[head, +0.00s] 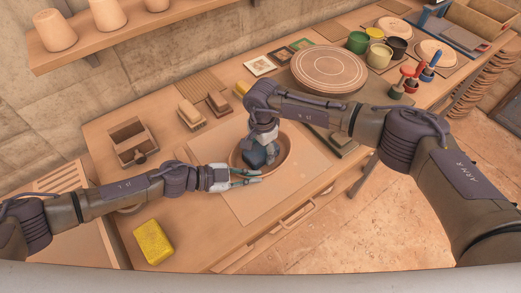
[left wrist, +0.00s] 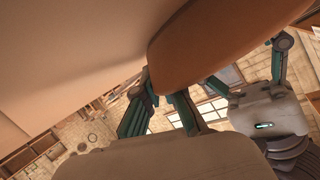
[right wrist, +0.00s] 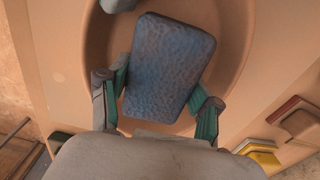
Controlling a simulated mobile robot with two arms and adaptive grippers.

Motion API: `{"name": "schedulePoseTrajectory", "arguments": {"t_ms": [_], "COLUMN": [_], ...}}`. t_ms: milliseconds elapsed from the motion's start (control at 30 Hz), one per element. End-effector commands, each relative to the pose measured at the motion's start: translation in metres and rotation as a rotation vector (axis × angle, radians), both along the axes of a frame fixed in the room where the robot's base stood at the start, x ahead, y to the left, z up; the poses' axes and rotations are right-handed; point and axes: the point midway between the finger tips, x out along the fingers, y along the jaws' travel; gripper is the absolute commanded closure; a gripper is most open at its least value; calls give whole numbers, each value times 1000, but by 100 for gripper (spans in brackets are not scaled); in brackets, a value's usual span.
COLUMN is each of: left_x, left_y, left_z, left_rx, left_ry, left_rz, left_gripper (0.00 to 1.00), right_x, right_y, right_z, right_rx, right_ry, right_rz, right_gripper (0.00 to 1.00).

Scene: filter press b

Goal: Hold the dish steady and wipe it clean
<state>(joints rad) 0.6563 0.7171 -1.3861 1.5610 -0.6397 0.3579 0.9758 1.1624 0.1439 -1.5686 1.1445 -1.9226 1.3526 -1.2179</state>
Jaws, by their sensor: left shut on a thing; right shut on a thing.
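The dish (head: 287,151) is a round terracotta bowl on a pale board at the middle of the table. My left gripper (head: 248,177) is shut on the dish's near rim; in the left wrist view the brown dish wall (left wrist: 210,40) runs between its fingers. My right gripper (right wrist: 158,100) comes down from above and is shut on a dark blue sponge (right wrist: 168,65). The sponge (head: 256,157) is inside the dish, towards its near left side. The right arm hides part of the dish in the head view. Whether the sponge touches the dish floor is unclear.
A yellow sponge-like block (head: 153,242) lies at the near left table corner. Wooden blocks and brushes (head: 190,115) and an open box (head: 132,140) stand at the left. A round disc (head: 328,68), pots (head: 358,42) and red-and-blue-handled tools (head: 410,78) stand beyond the right arm.

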Motion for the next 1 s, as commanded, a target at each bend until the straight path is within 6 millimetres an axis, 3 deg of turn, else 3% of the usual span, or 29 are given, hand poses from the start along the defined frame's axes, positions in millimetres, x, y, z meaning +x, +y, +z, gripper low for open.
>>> {"name": "schedulePoseTrajectory", "arguments": {"t_ms": [267,1000], "left_x": [-1,-1], "left_y": [0,1], "left_z": [-1,-2], "left_rx": [1,2], "left_ry": [3,2], "left_rz": [-1,1], "left_gripper": [100,100], "right_x": [1,1], "right_y": [-1,-1], "right_z": [2,62], "right_rx": [-3,0], "right_ry": [-1,-3], "right_rz": [-1,-1], "right_gripper": [64,64]}}
